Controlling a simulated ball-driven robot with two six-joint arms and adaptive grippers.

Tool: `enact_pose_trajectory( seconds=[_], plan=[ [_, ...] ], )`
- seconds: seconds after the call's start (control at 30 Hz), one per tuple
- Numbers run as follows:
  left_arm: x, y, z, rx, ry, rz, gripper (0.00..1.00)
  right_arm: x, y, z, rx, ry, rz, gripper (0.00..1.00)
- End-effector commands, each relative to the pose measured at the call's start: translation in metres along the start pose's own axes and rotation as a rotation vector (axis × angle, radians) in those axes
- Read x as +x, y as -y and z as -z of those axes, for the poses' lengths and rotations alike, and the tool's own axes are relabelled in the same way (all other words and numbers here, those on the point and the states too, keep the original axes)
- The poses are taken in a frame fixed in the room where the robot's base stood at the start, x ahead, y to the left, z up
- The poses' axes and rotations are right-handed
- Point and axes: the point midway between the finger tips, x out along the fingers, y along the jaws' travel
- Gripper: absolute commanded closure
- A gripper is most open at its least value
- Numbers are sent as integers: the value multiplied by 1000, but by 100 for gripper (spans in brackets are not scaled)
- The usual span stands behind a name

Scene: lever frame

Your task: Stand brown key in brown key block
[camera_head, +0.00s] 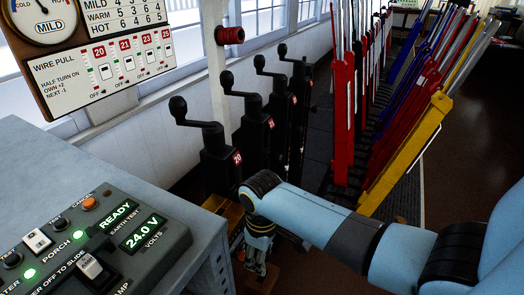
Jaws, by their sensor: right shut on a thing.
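My right gripper (256,268) comes in from the right and points down, low in the middle of the camera_head view, beside the console's right side. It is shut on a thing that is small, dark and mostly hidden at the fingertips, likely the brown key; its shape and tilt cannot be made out. I cannot pick out the brown key block. A yellow-brown edge (217,203) shows just left of my right wrist, partly hidden, and I cannot tell what it belongs to. My left gripper is not in view.
A grey console (130,245) with lit displays fills the lower left. Black crank stands (219,165) line up behind my right gripper. Red, blue and yellow levers (405,150) stand to the right. A wire pull panel (110,70) hangs upper left. Dark floor is clear at far right.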

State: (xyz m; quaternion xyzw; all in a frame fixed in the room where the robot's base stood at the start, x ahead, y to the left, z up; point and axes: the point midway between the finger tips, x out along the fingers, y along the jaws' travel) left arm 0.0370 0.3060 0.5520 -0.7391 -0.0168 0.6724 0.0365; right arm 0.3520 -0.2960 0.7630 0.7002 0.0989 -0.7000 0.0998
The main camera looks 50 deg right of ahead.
Motion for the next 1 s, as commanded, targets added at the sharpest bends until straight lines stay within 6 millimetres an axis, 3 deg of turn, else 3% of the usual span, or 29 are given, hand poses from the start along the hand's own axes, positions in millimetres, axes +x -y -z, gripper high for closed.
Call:
enact_pose_trajectory(
  seconds=[1.0],
  plan=[
    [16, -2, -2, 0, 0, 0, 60, 27, 0, 0, 0, -1, 0, 88]
  ],
)
